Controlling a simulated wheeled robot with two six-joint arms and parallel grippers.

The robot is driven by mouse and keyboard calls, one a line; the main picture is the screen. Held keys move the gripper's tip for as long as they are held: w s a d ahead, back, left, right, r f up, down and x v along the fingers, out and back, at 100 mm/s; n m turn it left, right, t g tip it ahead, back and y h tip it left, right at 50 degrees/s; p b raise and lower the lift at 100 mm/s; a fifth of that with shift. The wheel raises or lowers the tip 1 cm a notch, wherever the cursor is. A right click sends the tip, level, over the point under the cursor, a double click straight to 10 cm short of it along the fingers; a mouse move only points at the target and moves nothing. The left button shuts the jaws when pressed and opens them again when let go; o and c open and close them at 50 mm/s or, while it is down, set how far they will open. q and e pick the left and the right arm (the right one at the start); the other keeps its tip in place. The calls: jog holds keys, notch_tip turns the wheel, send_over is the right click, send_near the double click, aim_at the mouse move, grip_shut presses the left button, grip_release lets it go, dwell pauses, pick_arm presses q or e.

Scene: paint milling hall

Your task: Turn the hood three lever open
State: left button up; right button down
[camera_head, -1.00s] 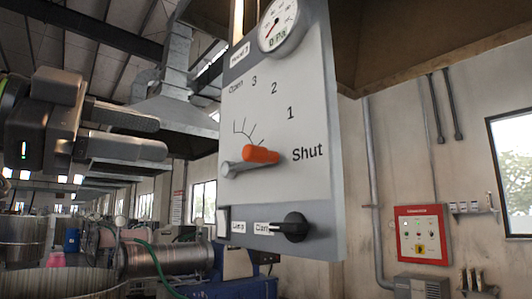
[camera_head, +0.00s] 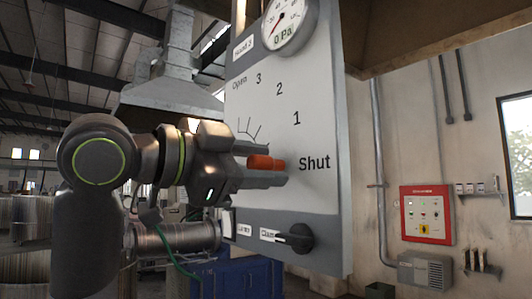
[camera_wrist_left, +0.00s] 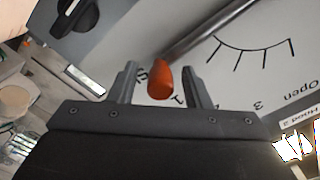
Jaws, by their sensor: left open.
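The hood three panel (camera_head: 285,120) is a light grey plate marked Open, 3, 2, 1 and Shut. Its lever has an orange grip (camera_head: 262,162) that lies near the Shut mark. My left gripper (camera_head: 272,164) is at the lever, one finger above the grip and one below. In the left wrist view the orange grip (camera_wrist_left: 160,82) sits between the two open fingers, with its metal rod running up to the right. I cannot tell whether a finger touches it. The lever's pivot is hidden behind my gripper in the head view. My right gripper is not in view.
A pressure gauge (camera_head: 285,22) reading 0 Pa is at the panel's top. A black clamp knob (camera_head: 298,238) is below the lever. A red control box (camera_head: 427,214) hangs on the wall at right. The hood's underside (camera_head: 430,35) overhangs the panel.

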pick_arm(q)
jog(key=shift+w+d, duration=0.4)
jog(key=shift+d, duration=0.05)
jog(key=shift+f, duration=0.2)
grip_shut()
jog(key=shift+r+n, duration=0.4)
jog(key=shift+r, duration=0.05)
